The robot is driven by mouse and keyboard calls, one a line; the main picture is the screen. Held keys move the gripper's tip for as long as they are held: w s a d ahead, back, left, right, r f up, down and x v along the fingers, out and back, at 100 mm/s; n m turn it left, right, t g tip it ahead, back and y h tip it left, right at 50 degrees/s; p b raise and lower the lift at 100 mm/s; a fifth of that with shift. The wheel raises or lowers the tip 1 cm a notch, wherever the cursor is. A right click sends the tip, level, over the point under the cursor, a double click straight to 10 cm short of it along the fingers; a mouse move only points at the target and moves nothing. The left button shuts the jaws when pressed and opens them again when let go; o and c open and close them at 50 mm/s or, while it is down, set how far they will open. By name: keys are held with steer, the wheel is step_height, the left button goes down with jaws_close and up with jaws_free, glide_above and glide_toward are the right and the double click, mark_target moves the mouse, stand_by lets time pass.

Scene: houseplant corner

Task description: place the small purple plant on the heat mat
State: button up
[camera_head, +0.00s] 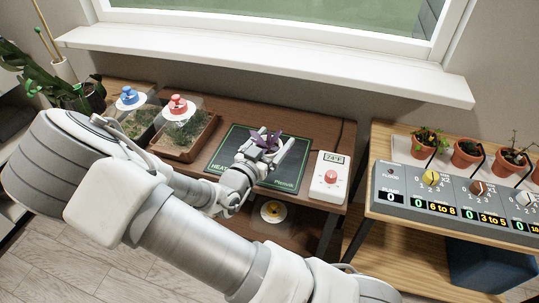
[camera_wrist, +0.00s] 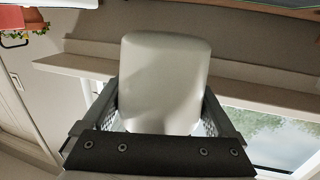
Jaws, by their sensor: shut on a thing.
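The small purple plant (camera_head: 266,137) has dark purple leaves and shows over the heat mat in the head view. In the wrist view its pale, smooth pot (camera_wrist: 165,80) fills the space between the fingers. My gripper (camera_head: 266,150) is shut on this pot, with one finger on each side, also in the wrist view (camera_wrist: 160,105). The heat mat (camera_head: 241,138) is dark with a green outline and lies flat on the brown table. My gripper and wrist cover its middle. I cannot tell whether the pot touches the mat.
A white thermostat (camera_head: 329,177) reading 74°F stands right of the mat. Two clear-lidded trays, one with a red knob (camera_head: 178,105) and one with a blue knob (camera_head: 129,96), stand left. A control box (camera_head: 455,202) and potted plants (camera_head: 467,153) are at right.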

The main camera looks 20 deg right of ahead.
mark_target(269, 151)
steer(key=shift+w+a+f, duration=0.3)
steer(key=shift+w+f, duration=0.2)
steer(key=shift+w, duration=0.3)
steer(key=shift+f+b, duration=0.85)
steer(key=shift+f, duration=1.15)
steer(key=shift+f, duration=0.1)
steer(key=o, duration=1.3)
